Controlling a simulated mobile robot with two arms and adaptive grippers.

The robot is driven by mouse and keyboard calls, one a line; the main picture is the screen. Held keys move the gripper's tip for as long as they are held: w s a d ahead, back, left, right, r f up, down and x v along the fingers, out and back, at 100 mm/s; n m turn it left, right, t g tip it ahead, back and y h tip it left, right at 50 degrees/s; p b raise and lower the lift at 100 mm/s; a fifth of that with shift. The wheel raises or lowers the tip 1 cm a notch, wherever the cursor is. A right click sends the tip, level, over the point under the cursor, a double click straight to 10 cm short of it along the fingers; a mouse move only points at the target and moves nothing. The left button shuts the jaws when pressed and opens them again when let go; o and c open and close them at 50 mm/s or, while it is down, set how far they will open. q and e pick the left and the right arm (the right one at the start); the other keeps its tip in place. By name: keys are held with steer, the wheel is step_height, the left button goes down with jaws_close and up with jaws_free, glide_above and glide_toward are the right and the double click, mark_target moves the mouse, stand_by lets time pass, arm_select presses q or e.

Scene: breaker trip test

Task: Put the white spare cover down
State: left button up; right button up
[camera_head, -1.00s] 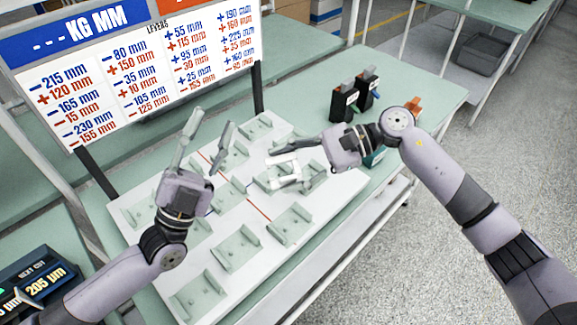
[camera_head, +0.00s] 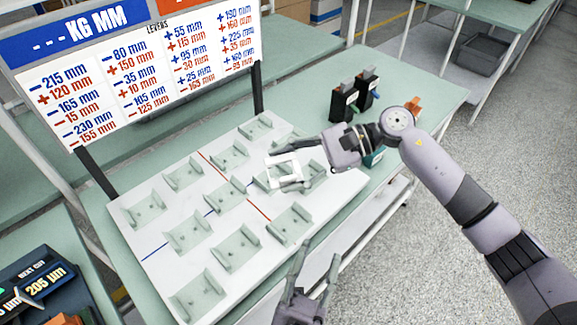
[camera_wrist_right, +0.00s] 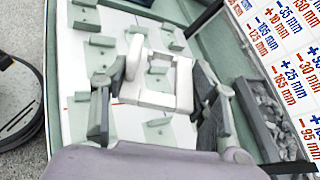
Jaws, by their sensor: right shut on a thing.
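The white spare cover (camera_head: 284,171), a square frame-like piece, is held in my right gripper (camera_head: 290,172) above the right part of the white board (camera_head: 160,241). In the right wrist view the cover (camera_wrist_right: 158,92) sits between the two fingers of my right gripper (camera_wrist_right: 157,108). Whether it touches anything beneath cannot be told. My left gripper (camera_head: 319,262) is at the bottom of the head view, in front of the board's near edge, with its fingers apart and nothing between them.
The board carries several pale green brackets (camera_head: 236,248) and red and blue lines. Black devices (camera_head: 344,103) stand on the green table (camera_head: 420,97) at the back right, near an orange piece (camera_head: 413,106). A sign with numbers (camera_head: 140,75) stands behind the board.

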arm_select(q)
steer(key=s+d+f+n+g+h, duration=0.1)
steer(key=s+d+f+n+g, duration=0.15)
steer(key=d+f+g, duration=0.35)
steer(key=w+a+f+m+g+y, duration=0.1)
steer(key=f+m+g, duration=0.15)
steer(key=f, duration=0.75)
steer(key=a+f+m+g, duration=0.15)
steer(key=f+g, duration=0.25)
steer(key=f, duration=0.6)
steer(key=w+a+f+m+g+y, duration=0.1)
steer(key=a+f+m+g, duration=0.15)
steer(key=f, duration=0.75)
steer(key=s+a+f+n+g+y, duration=0.1)
steer(key=s+a+f+g+y, duration=0.3)
steer(key=a+f, duration=0.45)
steer(key=s+a+f+n+g+y, duration=0.1)
steer(key=s+a+f+g+y, duration=0.1)
steer(key=s+a+f, duration=0.55)
steer(key=s+a+f+n+g+y, duration=0.1)
steer(key=s+a+f+g+y, duration=0.25)
steer(key=s+a, duration=0.4)
steer(key=s+a+f+n+g+y, duration=0.25)
steer(key=s+a+f, duration=0.25)
steer(key=s+a, duration=0.3)
steer(key=w+d+n+t+h, duration=0.1)
steer(key=w+d, duration=0.2)
steer(key=w, duration=0.2)
steer(key=shift+f+h, duration=0.35)
steer(key=shift+h, duration=0.05)
